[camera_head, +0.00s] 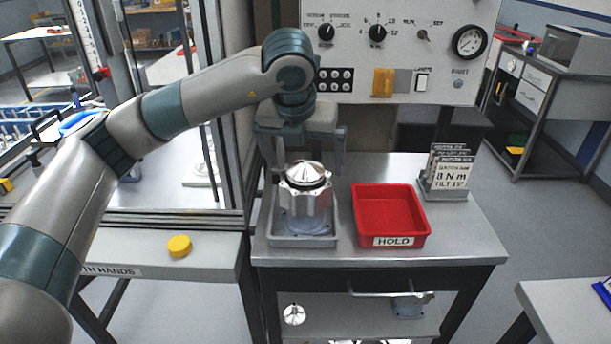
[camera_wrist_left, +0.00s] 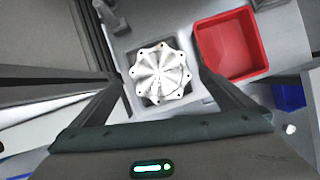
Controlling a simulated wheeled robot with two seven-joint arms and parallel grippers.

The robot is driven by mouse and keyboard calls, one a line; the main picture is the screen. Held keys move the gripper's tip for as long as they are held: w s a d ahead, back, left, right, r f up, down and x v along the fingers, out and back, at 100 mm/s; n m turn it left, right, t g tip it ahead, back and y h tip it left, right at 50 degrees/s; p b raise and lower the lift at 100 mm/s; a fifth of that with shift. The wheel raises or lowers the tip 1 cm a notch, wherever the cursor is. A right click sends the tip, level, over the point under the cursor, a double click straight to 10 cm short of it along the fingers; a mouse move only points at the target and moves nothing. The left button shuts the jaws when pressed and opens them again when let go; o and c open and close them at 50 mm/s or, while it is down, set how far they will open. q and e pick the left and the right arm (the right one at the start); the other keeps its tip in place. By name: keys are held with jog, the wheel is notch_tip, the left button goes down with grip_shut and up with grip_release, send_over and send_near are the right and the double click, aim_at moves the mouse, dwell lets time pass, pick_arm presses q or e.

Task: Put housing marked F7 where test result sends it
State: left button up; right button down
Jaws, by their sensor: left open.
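A silver machined housing (camera_head: 306,198) with a conical top stands in a grey tray (camera_head: 302,241) on the steel bench. From above, its scalloped flange shows in the left wrist view (camera_wrist_left: 162,73). No F7 mark is readable on it. My left gripper (camera_head: 308,172) is over the housing, with its fingers apart on either side of it. In the left wrist view the left gripper (camera_wrist_left: 155,85) is open around the housing, with gaps to both fingers. A red tray (camera_head: 391,212) labelled HOLD stands right of the grey tray and is empty. My right gripper is not in view.
A card holder (camera_head: 446,175) reading 8 Nm, TILT 15° stands at the bench's right. A panel (camera_head: 395,45) with knobs and a gauge rises behind. A framed enclosure (camera_head: 233,130) is close on the left. More parts (camera_head: 294,314) lie on the lower shelf.

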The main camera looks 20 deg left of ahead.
pick_arm(q)
jog(key=shift+v, duration=0.85)
jog(key=shift+r, duration=0.2)
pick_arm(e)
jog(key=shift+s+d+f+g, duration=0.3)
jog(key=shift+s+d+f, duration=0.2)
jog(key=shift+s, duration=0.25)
